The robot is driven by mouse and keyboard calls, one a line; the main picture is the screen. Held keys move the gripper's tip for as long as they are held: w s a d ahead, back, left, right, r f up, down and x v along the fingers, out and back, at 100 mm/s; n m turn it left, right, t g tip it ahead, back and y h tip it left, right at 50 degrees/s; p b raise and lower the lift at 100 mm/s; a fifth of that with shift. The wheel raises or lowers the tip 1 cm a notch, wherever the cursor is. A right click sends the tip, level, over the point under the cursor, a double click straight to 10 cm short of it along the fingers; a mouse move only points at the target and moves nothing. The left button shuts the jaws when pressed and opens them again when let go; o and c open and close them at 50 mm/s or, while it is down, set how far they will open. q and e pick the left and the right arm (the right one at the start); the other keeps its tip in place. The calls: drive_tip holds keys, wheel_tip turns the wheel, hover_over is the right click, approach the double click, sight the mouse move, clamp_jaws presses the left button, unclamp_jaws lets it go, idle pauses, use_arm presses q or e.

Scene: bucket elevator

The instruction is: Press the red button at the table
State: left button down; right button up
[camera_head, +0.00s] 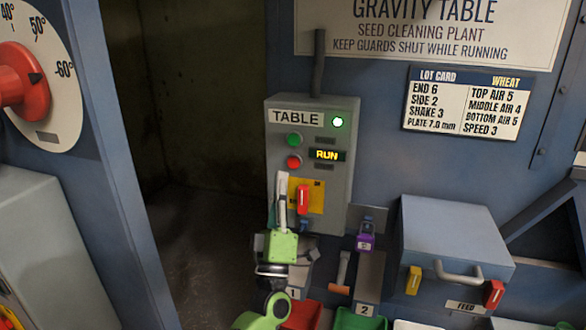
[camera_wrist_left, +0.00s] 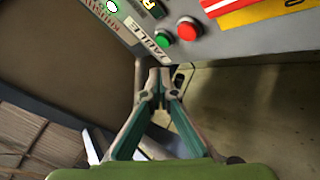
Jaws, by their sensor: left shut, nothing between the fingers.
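The red button (camera_head: 294,161) sits on the grey TABLE control box (camera_head: 312,186), just below the green button (camera_head: 294,139). The left wrist view also shows the red button (camera_wrist_left: 188,29) and the green button (camera_wrist_left: 163,40). My left gripper (camera_head: 283,178) is upright in front of the box, with its tips slightly below and left of the red button. In the left wrist view its fingers (camera_wrist_left: 159,75) are closed together and empty, beside the box edge and off the button. I cannot tell how far the tips are from the box face. My right gripper is not in view.
A lit green lamp (camera_head: 337,122) and a RUN display (camera_head: 327,155) are on the box. A red switch (camera_head: 303,198) on a yellow plate sits just right of my gripper. A purple tagged catch (camera_head: 365,236) and a grey feed box (camera_head: 455,238) stand to the right.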

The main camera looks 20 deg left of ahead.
sight(293, 163)
use_arm(q)
drive_tip(key=shift+w+b, duration=1.5)
drive_tip(key=shift+w, duration=1.15)
drive_tip(key=shift+w+d+b, duration=0.1)
drive_tip(key=shift+w+b, duration=0.35)
